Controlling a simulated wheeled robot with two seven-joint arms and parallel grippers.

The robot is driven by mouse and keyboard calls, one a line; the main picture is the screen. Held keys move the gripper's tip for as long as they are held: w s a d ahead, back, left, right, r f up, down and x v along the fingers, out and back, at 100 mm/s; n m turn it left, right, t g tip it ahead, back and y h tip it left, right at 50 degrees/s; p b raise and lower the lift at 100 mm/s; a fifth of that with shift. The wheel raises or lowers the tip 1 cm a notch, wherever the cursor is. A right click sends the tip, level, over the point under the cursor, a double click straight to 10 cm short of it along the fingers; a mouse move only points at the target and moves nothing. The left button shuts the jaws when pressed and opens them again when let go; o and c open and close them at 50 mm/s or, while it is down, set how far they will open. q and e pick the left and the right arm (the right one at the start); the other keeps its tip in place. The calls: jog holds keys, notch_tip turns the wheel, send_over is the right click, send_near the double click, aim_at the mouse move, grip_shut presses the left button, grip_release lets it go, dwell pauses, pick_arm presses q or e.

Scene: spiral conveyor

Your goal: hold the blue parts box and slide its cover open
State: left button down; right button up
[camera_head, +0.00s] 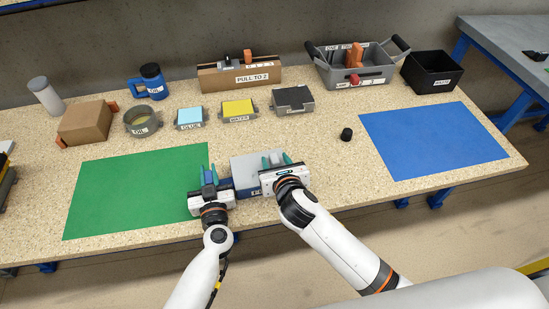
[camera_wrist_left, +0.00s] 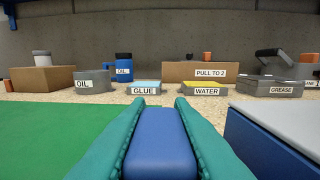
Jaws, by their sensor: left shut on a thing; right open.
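The blue parts box (camera_head: 248,187) lies at the table's front edge, right of the green mat. Its grey cover (camera_head: 244,166) lies over the top and also shows in the left wrist view (camera_wrist_left: 295,120). My left gripper (camera_head: 209,174) is at the box's left end, shut on a blue block (camera_wrist_left: 159,140) that looks like the box's handle. How the block joins the box is hidden. My right gripper (camera_head: 276,160) is open over the right part of the cover, with a small grey piece between its fingers. It hides the box's right end.
A green mat (camera_head: 125,190) lies left and a blue mat (camera_head: 432,140) right. Behind stand glue (camera_head: 190,118), water (camera_head: 238,110) and grease (camera_head: 292,100) containers. A small black knob-like part (camera_head: 346,134) stands right of the box, with clear table around it.

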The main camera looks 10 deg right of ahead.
pick_arm(q)
jog(key=shift+s+f, duration=0.15)
jog(key=shift+f, duration=0.2)
pick_arm(e)
jog(key=shift+x, duration=0.95)
jog(key=shift+s, duration=0.1)
jog(key=shift+c, duration=0.4)
grip_shut()
pick_arm(q)
jog(key=shift+a, duration=0.1)
pick_arm(e)
jog(key=d, duration=1.1)
jog(key=shift+w, duration=0.3)
jog(key=shift+o, duration=0.4)
grip_release()
jog(key=shift+d, duration=0.1)
